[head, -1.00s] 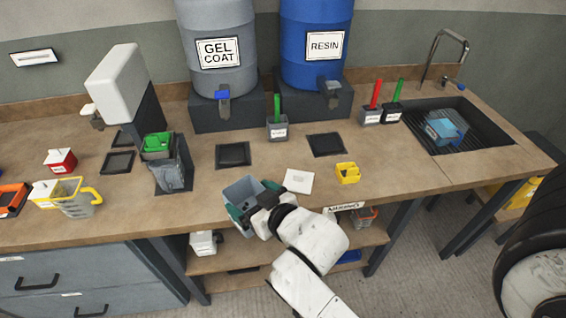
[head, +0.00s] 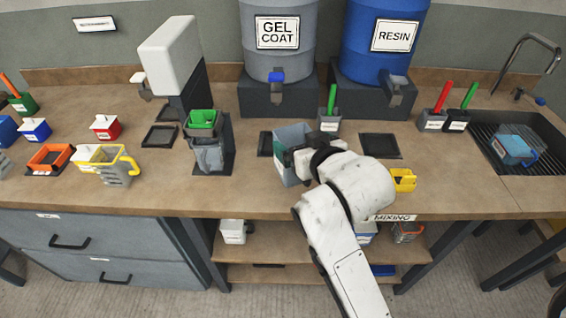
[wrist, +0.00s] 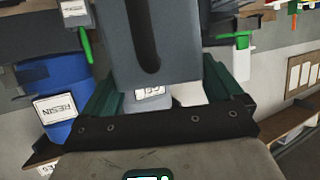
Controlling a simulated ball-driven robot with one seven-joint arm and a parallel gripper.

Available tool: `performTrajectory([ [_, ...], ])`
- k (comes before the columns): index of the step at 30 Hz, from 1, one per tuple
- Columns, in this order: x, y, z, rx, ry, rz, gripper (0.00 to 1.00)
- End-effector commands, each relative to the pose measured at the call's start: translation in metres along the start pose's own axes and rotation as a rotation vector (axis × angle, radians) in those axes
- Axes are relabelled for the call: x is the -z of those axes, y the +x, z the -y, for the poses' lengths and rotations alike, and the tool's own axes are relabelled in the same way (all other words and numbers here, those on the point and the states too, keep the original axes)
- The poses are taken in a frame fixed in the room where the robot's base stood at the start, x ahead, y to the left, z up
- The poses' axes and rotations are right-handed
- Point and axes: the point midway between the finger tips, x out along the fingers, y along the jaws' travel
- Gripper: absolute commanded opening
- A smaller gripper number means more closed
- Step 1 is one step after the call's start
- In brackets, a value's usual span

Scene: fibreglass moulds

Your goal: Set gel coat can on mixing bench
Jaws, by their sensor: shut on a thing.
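The open-topped grey-blue can (head: 291,138) is upright in my gripper (head: 300,158) in the head view; I take it to be the gel coat can. In the wrist view the grey can (wrist: 150,40) stands between the two green fingers (wrist: 165,88), which are shut on it. It is over the wooden mixing bench (head: 240,200), whose front edge bears a MIXING label (head: 392,218). I cannot tell whether its base touches the top. The can partly hides a dark square pad (head: 265,143). My arm hides some of the bench to the right.
The gel coat drum (head: 276,50) and the resin drum (head: 382,40) stand behind on dark blocks. A second pad (head: 380,146) is bare. A yellow tub (head: 403,180) sits right of my arm. A grey holder with a green cup (head: 203,119) stands left. A sink (head: 515,150) is far right.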

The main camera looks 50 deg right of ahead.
Motion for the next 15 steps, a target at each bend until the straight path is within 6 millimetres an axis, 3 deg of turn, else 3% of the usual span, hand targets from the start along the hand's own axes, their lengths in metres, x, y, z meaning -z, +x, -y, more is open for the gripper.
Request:
performTrajectory([
  [3, 0.004, 0.026, 0.005, -0.002, -0.001, -0.004, 0.08],
  [9, -0.02, 0.063, 0.012, -0.002, 0.0, -0.003, 0.08],
  [15, -0.03, 0.081, 0.015, -0.002, 0.0, -0.006, 0.08],
])
